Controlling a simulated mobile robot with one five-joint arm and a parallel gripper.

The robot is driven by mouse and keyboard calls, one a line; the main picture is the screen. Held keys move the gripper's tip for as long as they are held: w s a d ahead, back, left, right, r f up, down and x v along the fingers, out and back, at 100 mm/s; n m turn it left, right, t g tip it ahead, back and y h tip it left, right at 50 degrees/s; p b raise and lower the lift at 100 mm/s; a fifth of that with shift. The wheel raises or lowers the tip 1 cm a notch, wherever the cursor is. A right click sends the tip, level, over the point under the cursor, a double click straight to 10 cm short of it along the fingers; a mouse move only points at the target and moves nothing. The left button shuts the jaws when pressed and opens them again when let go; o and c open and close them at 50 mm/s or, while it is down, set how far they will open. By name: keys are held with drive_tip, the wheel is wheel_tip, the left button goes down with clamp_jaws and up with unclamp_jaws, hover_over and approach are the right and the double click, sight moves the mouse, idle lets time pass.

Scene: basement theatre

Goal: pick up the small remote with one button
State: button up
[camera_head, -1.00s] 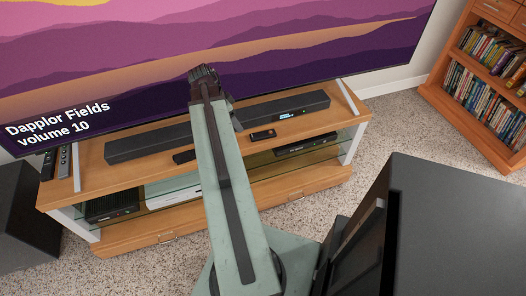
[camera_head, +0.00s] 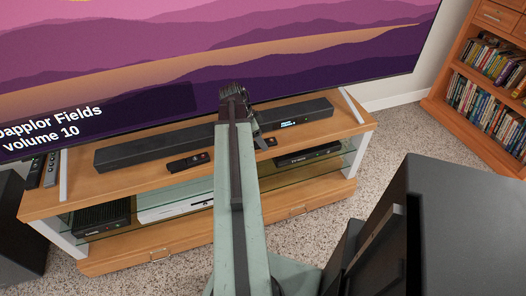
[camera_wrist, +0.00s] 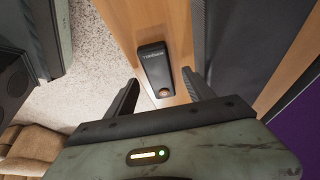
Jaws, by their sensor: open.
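In the wrist view a small black remote (camera_wrist: 153,65) with pale lettering and one round button near its lower end lies on the wooden TV stand. My gripper (camera_wrist: 160,77) is open, with one finger to each side of the remote in the picture and nothing held. I cannot tell how far above it the fingers are. In the head view the dark gripper end (camera_head: 241,103) shows at the far end of my arm, in front of the soundbar. A small dark object beside it (camera_head: 270,141) seems to be this remote, partly hidden by my arm.
A longer remote (camera_head: 188,162) lies left of my arm, in front of the soundbar (camera_head: 145,149). Two more remotes (camera_head: 50,169) lie at the stand's left end. The large TV (camera_head: 330,45) rises behind. A black box-like piece (camera_head: 465,225) stands at front right.

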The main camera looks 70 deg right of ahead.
drive_tip(key=shift+s+f, duration=0.15)
drive_tip(key=shift+f, duration=0.45)
drive_tip(key=shift+r, duration=0.2)
drive_tip(key=shift+f, duration=0.1)
clamp_jaws()
